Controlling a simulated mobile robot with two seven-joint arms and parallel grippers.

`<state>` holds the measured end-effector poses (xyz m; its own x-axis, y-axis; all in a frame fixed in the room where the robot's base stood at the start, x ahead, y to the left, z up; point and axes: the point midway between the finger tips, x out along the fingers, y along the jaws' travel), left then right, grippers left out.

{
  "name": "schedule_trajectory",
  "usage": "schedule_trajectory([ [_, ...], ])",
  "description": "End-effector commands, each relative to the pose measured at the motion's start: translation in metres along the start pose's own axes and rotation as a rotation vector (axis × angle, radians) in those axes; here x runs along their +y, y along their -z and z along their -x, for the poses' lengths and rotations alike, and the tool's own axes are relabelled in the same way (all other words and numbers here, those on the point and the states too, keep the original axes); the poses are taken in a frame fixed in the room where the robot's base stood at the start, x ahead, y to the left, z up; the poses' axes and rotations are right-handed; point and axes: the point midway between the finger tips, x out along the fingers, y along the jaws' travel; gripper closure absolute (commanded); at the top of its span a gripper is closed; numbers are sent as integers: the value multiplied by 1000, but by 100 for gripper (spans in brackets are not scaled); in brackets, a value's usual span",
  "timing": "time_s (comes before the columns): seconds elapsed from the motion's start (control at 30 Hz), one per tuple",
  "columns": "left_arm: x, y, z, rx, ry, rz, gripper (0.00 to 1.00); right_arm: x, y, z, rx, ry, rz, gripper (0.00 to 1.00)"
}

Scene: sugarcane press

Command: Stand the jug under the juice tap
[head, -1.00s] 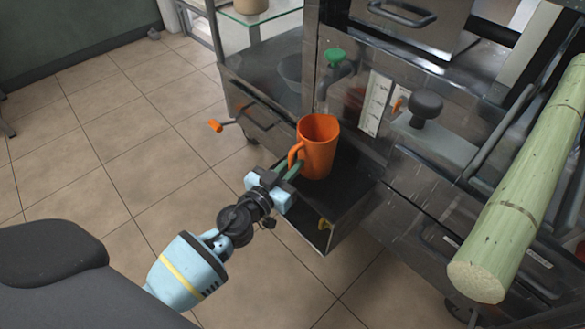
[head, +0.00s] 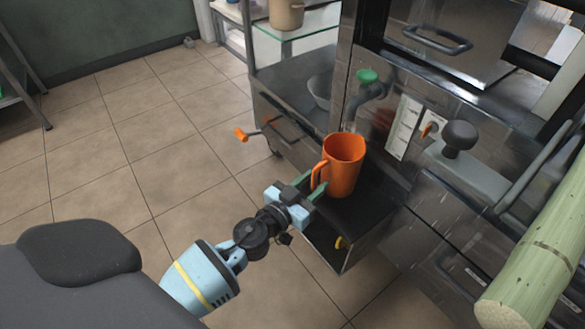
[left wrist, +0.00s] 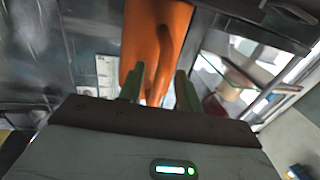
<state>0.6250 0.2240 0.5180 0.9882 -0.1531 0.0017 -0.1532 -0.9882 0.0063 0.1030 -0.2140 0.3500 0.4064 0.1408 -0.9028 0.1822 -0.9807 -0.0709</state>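The orange jug (head: 342,172) stands upright on a black shelf (head: 352,212) at the front of the steel press. Its open mouth is just below the juice tap (head: 366,92), which has a green knob; I cannot tell whether the spout is directly over it. My left gripper (head: 318,192) is at the jug's handle side. In the left wrist view, the fingers of the gripper (left wrist: 158,85) stand apart on either side of the orange handle (left wrist: 176,50), with a gap showing beside it. My right gripper is not in view.
A metal bowl (head: 320,92) sits on the side counter left of the tap. A black knob (head: 459,136) is right of the tap. A long green cane (head: 540,255) crosses the right side.

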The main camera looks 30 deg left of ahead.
Motion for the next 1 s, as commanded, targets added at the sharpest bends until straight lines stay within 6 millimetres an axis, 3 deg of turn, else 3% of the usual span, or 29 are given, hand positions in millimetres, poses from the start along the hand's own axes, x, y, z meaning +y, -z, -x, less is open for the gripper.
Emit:
schedule_trajectory([
  [0.5,0,-3,90,-4,1,3,66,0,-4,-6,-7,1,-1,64],
  [0.7,0,-2,108,-3,0,2,66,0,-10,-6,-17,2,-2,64],
  [1.0,0,0,113,-1,0,0,66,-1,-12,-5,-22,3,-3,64],
])
